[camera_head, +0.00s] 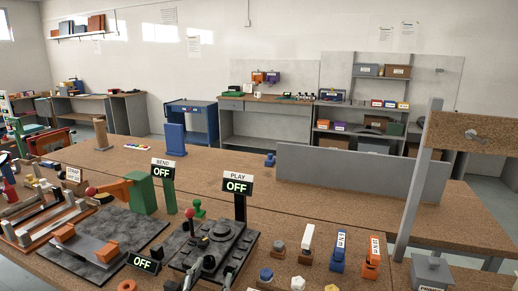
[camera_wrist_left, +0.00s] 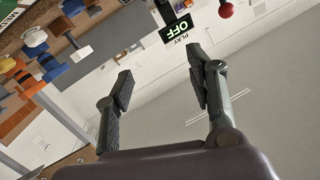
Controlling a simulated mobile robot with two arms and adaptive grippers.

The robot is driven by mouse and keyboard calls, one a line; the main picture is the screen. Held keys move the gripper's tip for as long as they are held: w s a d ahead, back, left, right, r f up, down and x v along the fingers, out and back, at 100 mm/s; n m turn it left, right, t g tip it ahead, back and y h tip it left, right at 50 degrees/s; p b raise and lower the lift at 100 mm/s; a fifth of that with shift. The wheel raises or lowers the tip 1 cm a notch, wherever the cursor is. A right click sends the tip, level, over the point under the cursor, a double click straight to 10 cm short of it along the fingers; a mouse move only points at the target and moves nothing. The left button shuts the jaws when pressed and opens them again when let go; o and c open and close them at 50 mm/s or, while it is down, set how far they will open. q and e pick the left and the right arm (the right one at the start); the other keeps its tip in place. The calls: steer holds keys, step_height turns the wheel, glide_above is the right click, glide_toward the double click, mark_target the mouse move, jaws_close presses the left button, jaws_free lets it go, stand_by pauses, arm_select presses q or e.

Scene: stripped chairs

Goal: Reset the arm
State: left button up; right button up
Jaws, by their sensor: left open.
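My left gripper (camera_head: 197,270) is at the bottom of the head view, over the dark control panel (camera_head: 222,243). In the left wrist view its two fingers (camera_wrist_left: 160,84) are spread, with nothing between them. A small orange arm (camera_head: 116,190) with a red tip reaches left from a green block (camera_head: 144,193). A red-knobbed lever (camera_head: 190,214) stands at the panel's back left. The PLAY sign (camera_head: 238,184) and BEND sign (camera_head: 163,170) read OFF; a lower sign (camera_head: 145,263) also reads OFF. The PLAY sign shows inverted in the wrist view (camera_wrist_left: 179,31). My right gripper is not in view.
Orange blocks lie on a dark plate (camera_head: 104,240) to the left. Several small pieces and labelled blue (camera_head: 338,250) and orange (camera_head: 372,257) holders stand right of the panel. A grey board (camera_head: 350,176) stands behind them. A wooden post (camera_head: 102,134) rises at back left.

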arm_select(q)
steer(key=s+a+f+n+g+y, duration=0.1)
steer(key=s+a+f+g, duration=0.2)
steer(key=s+f, duration=0.35)
steer(key=s+a+f+n+g+y, duration=0.1)
steer(key=s+a+f+n+g, duration=0.1)
steer(key=s+a+f+g, duration=0.4)
steer(key=s+f+g, duration=0.2)
steer(key=s+f, duration=0.2)
steer(key=s, duration=0.4)
steer(key=s+f+g, duration=0.2)
steer(key=s+f, duration=0.3)
steer(key=s, duration=0.4)
step_height(320, 180, down, 30)
steer(key=s+g+b, duration=0.2)
steer(key=b, duration=0.2)
steer(key=s+a+f+b, duration=0.1)
steer(key=s+a+f, duration=0.1)
steer(key=s+f, duration=0.6)
steer(key=s+a+f+b, duration=0.1)
steer(key=s+f, duration=0.6)
steer(key=f, duration=0.2)
steer(key=shift+s+a+f+g+y, duration=0.25)
steer(key=shift+s+a+g+y, duration=0.05)
steer(key=shift+s+a+g, duration=0.1)
